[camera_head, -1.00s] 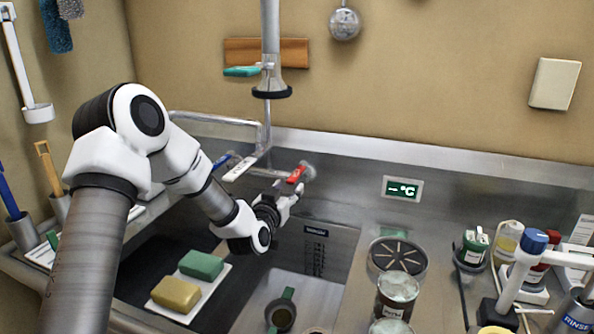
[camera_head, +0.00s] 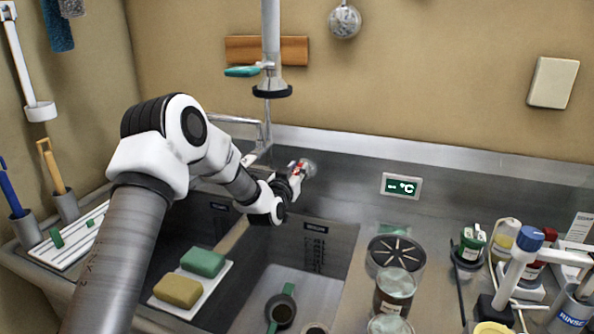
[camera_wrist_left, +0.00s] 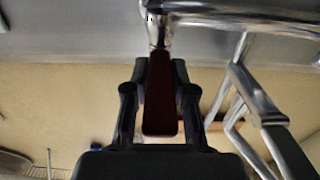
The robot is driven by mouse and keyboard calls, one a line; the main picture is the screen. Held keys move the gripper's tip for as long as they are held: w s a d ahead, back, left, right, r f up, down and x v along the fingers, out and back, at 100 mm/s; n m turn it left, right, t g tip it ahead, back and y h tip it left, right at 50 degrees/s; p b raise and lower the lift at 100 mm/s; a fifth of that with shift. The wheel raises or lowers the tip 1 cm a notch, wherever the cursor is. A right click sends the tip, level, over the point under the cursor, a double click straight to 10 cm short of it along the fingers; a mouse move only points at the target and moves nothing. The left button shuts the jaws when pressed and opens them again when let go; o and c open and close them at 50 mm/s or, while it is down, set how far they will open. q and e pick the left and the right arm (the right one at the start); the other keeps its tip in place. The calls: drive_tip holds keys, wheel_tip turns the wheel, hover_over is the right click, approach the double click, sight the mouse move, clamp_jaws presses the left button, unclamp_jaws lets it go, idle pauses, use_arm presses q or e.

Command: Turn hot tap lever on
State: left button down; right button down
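The red tap lever (camera_head: 300,165) is at the back wall of the sink, mostly hidden by my left gripper (camera_head: 296,177). In the left wrist view, a dark red lever (camera_wrist_left: 160,105) lies lengthwise between the two black fingers of my left gripper (camera_wrist_left: 160,72). The fingers flank it closely on both sides; the dim picture does not show whether they press on it. The lever joins a metal fitting (camera_wrist_left: 156,32) beyond the fingertips. My right gripper is in neither view.
A metal tap pipe (camera_head: 230,120) runs close behind my left arm. Yellow (camera_head: 178,291) and green (camera_head: 203,262) sponges lie on a white tray beside the basin. Jars (camera_head: 395,292) and bottles stand on the counter at right. A temperature display (camera_head: 401,186) is on the backsplash.

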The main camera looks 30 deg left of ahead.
use_arm(q)
drive_tip(key=shift+d+y, duration=0.1)
drive_tip(key=shift+y, duration=0.2)
drive_tip(key=shift+w+d+n+g+y, duration=0.1)
drive_tip(key=shift+d+n+g+y, duration=0.15)
drive_tip(key=shift+n+y, duration=0.25)
drive_tip(key=shift+w+d+n+g+y, duration=0.1)
drive_tip(key=shift+d+n+g+y, duration=0.15)
drive_tip(key=shift+n+y, duration=0.25)
drive_tip(key=shift+w+d+n+g+y+p, duration=0.3)
drive_tip(key=shift+w+d+n+g+y, duration=0.15)
drive_tip(key=shift+n+g+y, duration=1.1)
drive_tip(key=shift+w+d+n+g+y+p, duration=0.25)
drive_tip(key=shift+w+d+n+g+y, duration=0.25)
drive_tip(key=shift+n+g+y, duration=1.05)
drive_tip(key=shift+w+d+n+g+y+p, duration=0.3)
drive_tip(key=shift+w+d+n+g+y, duration=0.15)
drive_tip(key=shift+n+g+y, duration=1.1)
drive_tip(key=shift+m+y, duration=0.25)
drive_tip(key=shift+m, duration=0.1)
drive_tip(key=c, duration=1)
unclamp_jaws()
drive_tip(key=shift+w+a, duration=0.1)
drive_tip(key=shift+o, duration=0.2)
